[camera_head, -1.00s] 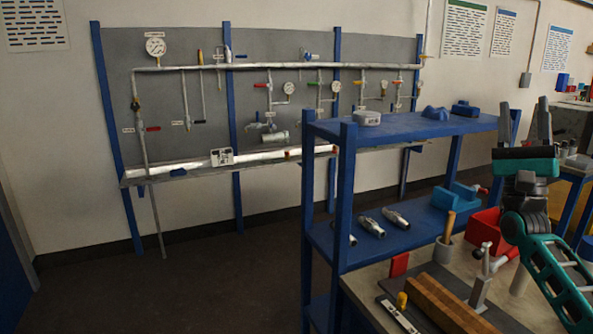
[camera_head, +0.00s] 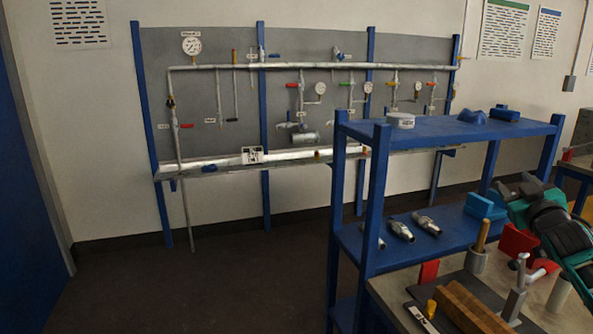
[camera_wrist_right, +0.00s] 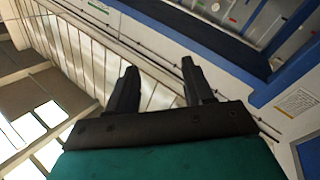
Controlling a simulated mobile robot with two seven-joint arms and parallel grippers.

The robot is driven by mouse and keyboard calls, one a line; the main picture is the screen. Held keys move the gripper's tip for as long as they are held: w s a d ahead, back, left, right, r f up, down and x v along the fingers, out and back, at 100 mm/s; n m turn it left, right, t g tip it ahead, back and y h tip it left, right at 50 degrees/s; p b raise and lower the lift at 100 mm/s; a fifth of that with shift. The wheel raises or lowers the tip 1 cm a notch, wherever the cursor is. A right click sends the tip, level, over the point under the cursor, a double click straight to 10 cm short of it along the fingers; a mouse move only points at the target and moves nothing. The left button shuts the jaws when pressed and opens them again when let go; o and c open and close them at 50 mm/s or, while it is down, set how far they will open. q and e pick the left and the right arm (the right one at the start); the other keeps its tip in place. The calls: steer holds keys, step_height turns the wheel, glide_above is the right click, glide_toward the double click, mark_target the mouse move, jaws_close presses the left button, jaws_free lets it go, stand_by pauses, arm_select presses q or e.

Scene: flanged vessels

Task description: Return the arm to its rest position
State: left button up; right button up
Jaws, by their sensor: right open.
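My right arm and its teal-and-black gripper (camera_head: 532,190) are at the right edge of the head view, above the workbench and beside the blue shelf. The gripper is seen at a steep angle there, and part of the arm is cut off by the frame. In the right wrist view the two dark fingers (camera_wrist_right: 160,80) stand apart with nothing between them. Behind them are a ribbed pale surface, bright windows and a blue-and-white wall, tilted. My left gripper does not show.
The blue shelf (camera_head: 455,130) carries several metal fittings (camera_head: 401,230) on its middle level. The workbench holds a wooden block (camera_head: 470,308), a clamp (camera_head: 516,290) and a red bin (camera_head: 517,243). A pipe panel (camera_head: 310,100) stands against the wall. The floor (camera_head: 200,285) at left is clear.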

steer(key=s+a+f+n+g+y, duration=0.15)
steer(key=s+a+f, duration=0.35)
steer(key=a+f, duration=0.5)
steer(key=s+a+f+n+g+y, duration=0.1)
steer(key=s+a+f+g+y, duration=0.25)
steer(key=f, duration=1.05)
steer(key=s+a+f+m+g, duration=0.1)
steer(key=s+a+f, duration=0.3)
steer(key=s+a, duration=0.2)
steer(key=s+a+f+m+g+y, duration=0.1)
steer(key=s+a+f, duration=0.3)
steer(key=s, duration=0.7)
steer(key=s+a+f+m+g, duration=0.1)
steer(key=s+a+f, duration=0.3)
steer(key=s+a, duration=0.4)
steer(key=shift+s+a+f, duration=0.2)
steer(key=shift+s+f, duration=0.1)
steer(key=shift+f, duration=0.05)
